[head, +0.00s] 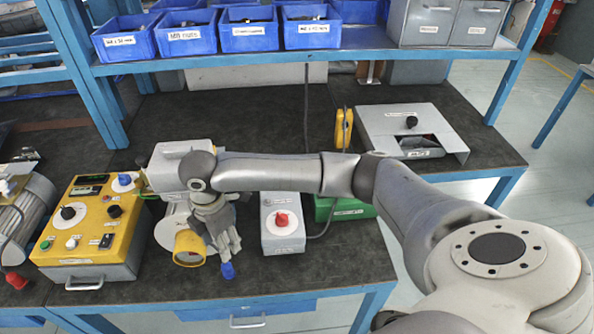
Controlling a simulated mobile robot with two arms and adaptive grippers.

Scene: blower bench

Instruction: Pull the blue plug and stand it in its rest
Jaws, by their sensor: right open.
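A small blue piece, apparently the blue plug (228,271), shows just below the fingers of my right gripper (222,245). The gripper points down in front of the blower, at the front middle of the bench, and is open. Its fingers hide the upper part of the blue piece. I cannot tell whether they touch it or what it sits in. A blue knob (124,180) on a white disc is on the yellow control box (98,215) at the left. I cannot make out the plug's rest. My left gripper is not in view.
The blower's yellow-rimmed opening (190,248) is left of the gripper. A grey box with a red knob (282,218) stands to its right, with a green box (340,209) beyond. A motor with a red plug (17,281) is at far left. The front bench mat (330,262) is clear.

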